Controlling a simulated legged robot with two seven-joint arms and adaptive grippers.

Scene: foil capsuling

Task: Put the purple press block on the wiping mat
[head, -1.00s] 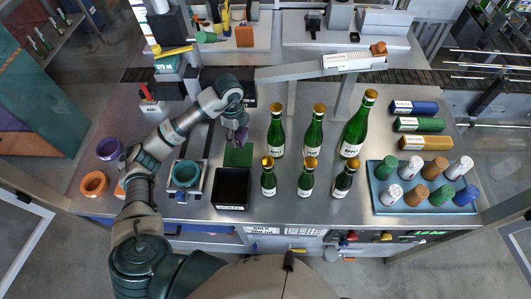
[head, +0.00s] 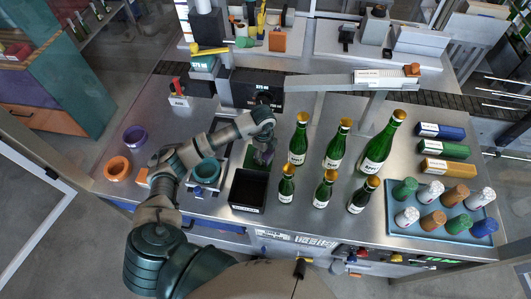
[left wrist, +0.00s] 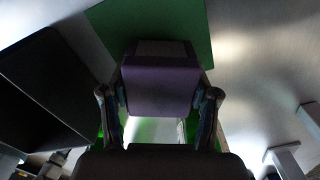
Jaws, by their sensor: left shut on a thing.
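My left gripper (head: 264,158) is shut on the purple press block (head: 268,151). In the left wrist view the block (left wrist: 160,85) sits between the two fingers (left wrist: 160,100), its purple face towards the camera and a dark grey part at its far end. The wiping mat is a flat green sheet (left wrist: 120,25) beneath and beyond the block. In the head view the mat (head: 249,157) is partly hidden by my gripper and forearm. The block is over the mat; I cannot tell whether they touch. My right gripper is not in view.
A black open bin (head: 247,208) stands just in front of the mat. Small green bottles (head: 286,187) and taller ones (head: 299,142) stand to the right. A teal ring (head: 206,172) sits in a holder to the left. A dark box (head: 257,90) stands behind.

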